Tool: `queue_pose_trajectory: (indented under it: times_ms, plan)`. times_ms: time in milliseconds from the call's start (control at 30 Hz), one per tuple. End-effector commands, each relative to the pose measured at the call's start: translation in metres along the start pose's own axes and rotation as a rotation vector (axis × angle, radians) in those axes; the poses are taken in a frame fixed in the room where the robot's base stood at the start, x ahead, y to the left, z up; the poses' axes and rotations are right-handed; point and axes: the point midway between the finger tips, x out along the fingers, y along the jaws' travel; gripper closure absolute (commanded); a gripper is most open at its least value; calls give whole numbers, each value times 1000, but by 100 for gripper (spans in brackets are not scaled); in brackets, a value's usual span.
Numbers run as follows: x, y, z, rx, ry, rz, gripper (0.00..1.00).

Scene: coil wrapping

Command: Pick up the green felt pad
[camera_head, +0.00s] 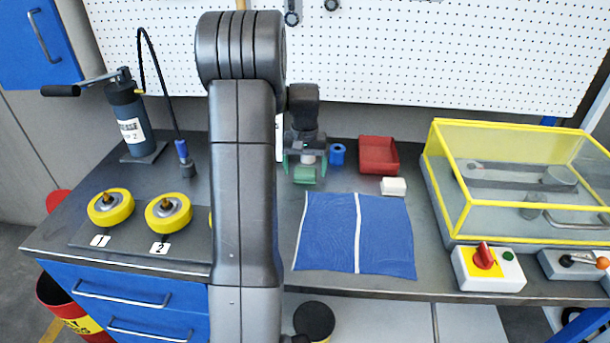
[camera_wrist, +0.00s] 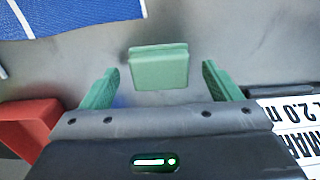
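The green felt pad (camera_wrist: 158,68) is a small pale green block on the grey bench top. In the wrist view it lies ahead of my gripper (camera_wrist: 160,82), between the lines of its two green-faced fingers. The fingers are wide apart, and I see no contact with the pad. In the head view the pad (camera_head: 305,174) shows just in front of my gripper (camera_head: 306,162), which points down at the bench. How high the fingertips are above the bench is hard to tell.
A blue cloth (camera_head: 330,232) with a white stripe lies in front of the pad. A blue roll (camera_head: 338,156), a red tray (camera_head: 392,166) and a white block (camera_head: 393,187) are to the right. A yellow-framed clear case (camera_head: 440,150) stands far right. Yellow wheels (camera_head: 111,207) are left.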

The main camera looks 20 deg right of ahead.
Motion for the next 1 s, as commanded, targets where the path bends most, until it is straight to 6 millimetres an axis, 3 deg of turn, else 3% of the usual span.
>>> queue_pose_trajectory:
  times_ms: [33, 200, 233, 567, 1000]
  plan:
    - [0, 0, 0, 0, 0, 0, 26]
    - [0, 0, 0, 0, 0, 0, 60]
    - [0, 0, 0, 0, 0, 0, 63]
    - [-8, 0, 0, 0, 1, 0, 63]
    - [-87, 0, -1, 0, 3, 0, 63]
